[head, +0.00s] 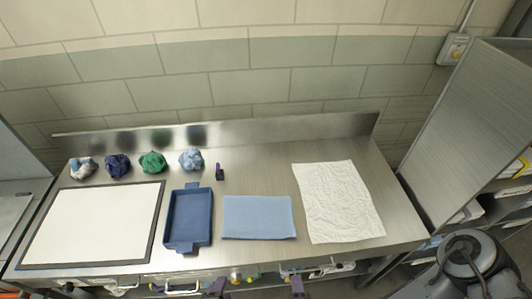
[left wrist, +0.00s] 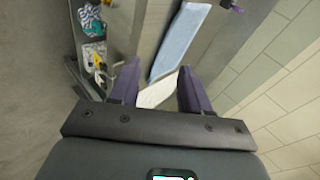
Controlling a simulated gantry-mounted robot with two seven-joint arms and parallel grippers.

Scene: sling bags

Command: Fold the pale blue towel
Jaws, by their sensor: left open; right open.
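The pale blue towel (head: 258,217) lies flat as a rectangle on the metal table, between the blue tray and the white cloth. It also shows in the left wrist view (left wrist: 180,42), beyond my fingers. My left gripper (head: 216,287) is at the bottom edge of the head view, in front of the table and apart from the towel. Its purple fingers (left wrist: 153,88) are spread with nothing between them in the left wrist view. My right gripper (head: 297,287) is also at the bottom edge, open and apart from the towel; only its tips show.
A dark blue tray (head: 168,242) stands left of the towel, and a crumpled white cloth (head: 338,203) lies right. A framed white board (head: 90,225) lies far left. Several bunched cloths (head: 152,163) and a small purple-topped object (head: 219,172) sit behind. A metal cabinet (head: 455,130) stands right.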

